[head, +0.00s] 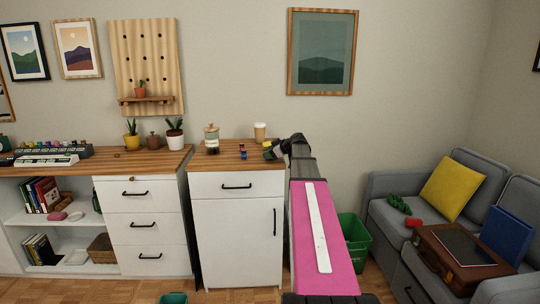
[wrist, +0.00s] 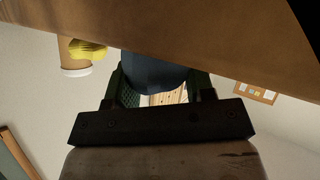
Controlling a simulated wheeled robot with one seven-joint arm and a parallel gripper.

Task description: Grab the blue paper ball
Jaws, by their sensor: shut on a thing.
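The blue paper ball (wrist: 153,72) shows dark blue and rounded between the two green-padded fingers of my gripper (wrist: 162,88) in the wrist view. My gripper is shut on it. Its upper part in that view is cut off by the brown wooden top. I cannot tell whether the ball still touches the wood. In the head view my gripper (head: 271,153) is at the right side of the wooden cabinet top (head: 225,161), and the ball cannot be made out there.
A yellow crumpled ball (wrist: 88,49) is beside a paper cup (wrist: 74,62); the cup also stands at the back in the head view (head: 260,132). A small red and blue item (head: 243,152) and a lidded jar (head: 212,140) are left of my gripper. A green bin (head: 355,242) stands right of my arm.

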